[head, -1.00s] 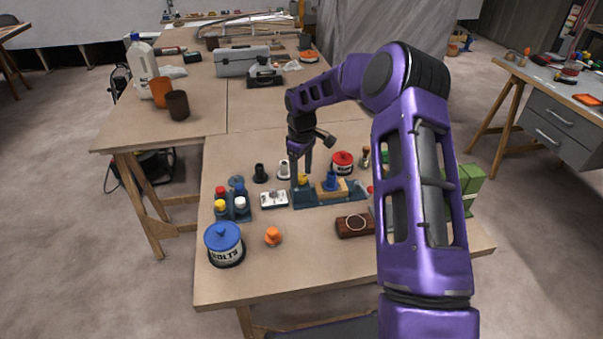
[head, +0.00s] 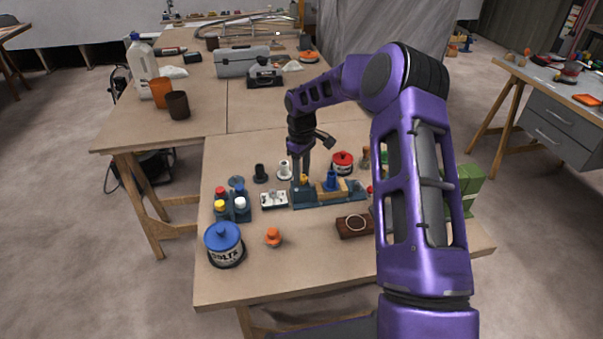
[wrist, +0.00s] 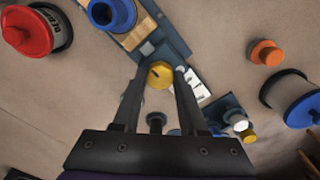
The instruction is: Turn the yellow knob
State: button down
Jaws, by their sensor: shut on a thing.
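The yellow knob (head: 304,179) sits at the left end of a dark blue-grey base (head: 322,199) on the workbench. In the wrist view the knob (wrist: 159,75) lies between my two fingers and shows a dark mark on its top. My gripper (head: 300,175) points down from above and is shut on the knob; it also shows in the wrist view (wrist: 163,72). The fingers partly hide the knob in the head view.
A blue knob-like part (head: 331,180) on a wooden block stands just right on the same base. A white switch plate (head: 274,199) lies left. A red-lidded tin (head: 343,162) stands behind.

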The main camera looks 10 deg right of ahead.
jog(key=m+b, duration=0.1)
jog(key=m, duration=0.2)
jog(key=shift+m, duration=0.4)
jog(key=m, duration=0.3)
jog(key=shift+m, duration=0.3)
jog(key=m, duration=0.3)
jog(key=shift+m+b, duration=0.3)
jog(key=shift+b, duration=0.05)
jog(key=m, duration=0.3)
jog(key=shift+m, duration=0.4)
jog(key=m+p, duration=0.1)
jog(key=m, duration=1)
jog(key=shift+m+p, duration=0.3)
jog(key=shift+p, duration=0.1)
jog(key=shift+m+p, duration=0.35)
jog(key=shift+m, duration=1.35)
